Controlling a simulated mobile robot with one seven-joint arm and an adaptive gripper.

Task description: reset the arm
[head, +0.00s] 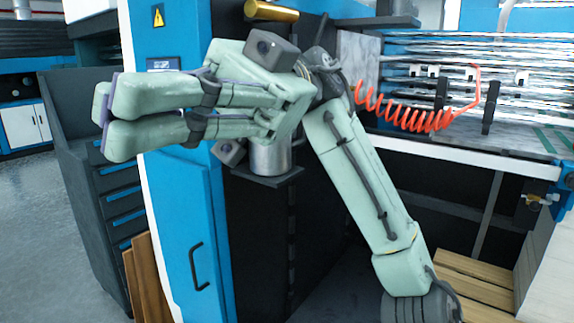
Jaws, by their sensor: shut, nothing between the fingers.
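My gripper (107,117) is at the left of the head view, at the end of my pale green arm (350,165). The arm rises from the lower right, bends near the top middle, and the gripper points left. Its two thick fingers are together with nothing between them. The gripper is in front of the blue cabinet panel and the dark drawer unit in the picture. I cannot tell how far it is from them.
A blue cabinet (185,230) with a black handle stands behind the gripper. A dark drawer unit (115,180) is at left. A machine with metal rollers (450,50) and an orange coiled hose (400,112) is at upper right. Wooden slats (470,280) lie lower right. Grey floor (35,225) is clear at far left.

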